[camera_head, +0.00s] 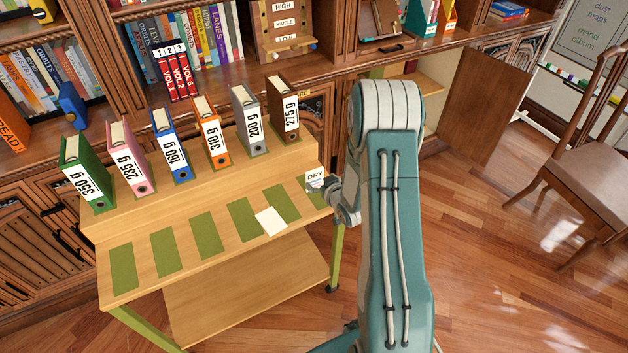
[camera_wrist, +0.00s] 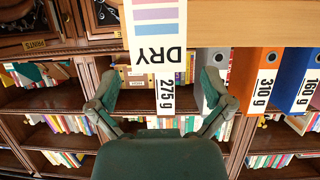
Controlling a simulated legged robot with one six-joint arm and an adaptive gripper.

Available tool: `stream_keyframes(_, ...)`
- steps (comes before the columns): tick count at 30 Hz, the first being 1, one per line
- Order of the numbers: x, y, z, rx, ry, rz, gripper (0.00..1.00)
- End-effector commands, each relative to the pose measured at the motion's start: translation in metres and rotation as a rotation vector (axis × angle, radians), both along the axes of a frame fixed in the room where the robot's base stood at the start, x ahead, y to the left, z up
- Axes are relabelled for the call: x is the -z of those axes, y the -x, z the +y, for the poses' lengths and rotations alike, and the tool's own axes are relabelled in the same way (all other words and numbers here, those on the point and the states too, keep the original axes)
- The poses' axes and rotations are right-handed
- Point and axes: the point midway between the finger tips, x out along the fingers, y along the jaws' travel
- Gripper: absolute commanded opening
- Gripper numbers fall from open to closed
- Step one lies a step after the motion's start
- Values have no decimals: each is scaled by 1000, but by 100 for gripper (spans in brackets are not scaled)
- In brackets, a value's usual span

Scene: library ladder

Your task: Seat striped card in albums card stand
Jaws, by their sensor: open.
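The striped card (camera_wrist: 156,25) shows pink, purple and blue bands and the word DRY at the top middle of the wrist view, which is upside down. In the head view its white DRY part (camera_head: 314,177) shows at the right end of the cart's lower step. My gripper (camera_wrist: 158,85) is open, one finger on each side of the card's DRY end, with visible gaps to both. In the head view my gripper (camera_head: 328,190) is just right of the card and partly covers it. I cannot clearly identify the albums card stand.
Several weight-labelled binders, including a brown 275 g one (camera_head: 283,108), stand on the upper step of the wooden cart (camera_head: 215,285). Green pads and a white flat piece (camera_head: 271,220) lie on the lower step. Bookcases stand behind; a chair (camera_head: 590,165) is at right.

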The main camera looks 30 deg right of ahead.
Motion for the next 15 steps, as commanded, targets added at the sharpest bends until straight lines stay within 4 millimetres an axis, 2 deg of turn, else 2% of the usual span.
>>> stream_keyframes(8,15,-38,-3,1,-2,0,100)
stream_keyframes(15,17,-45,-2,0,-1,1,100)
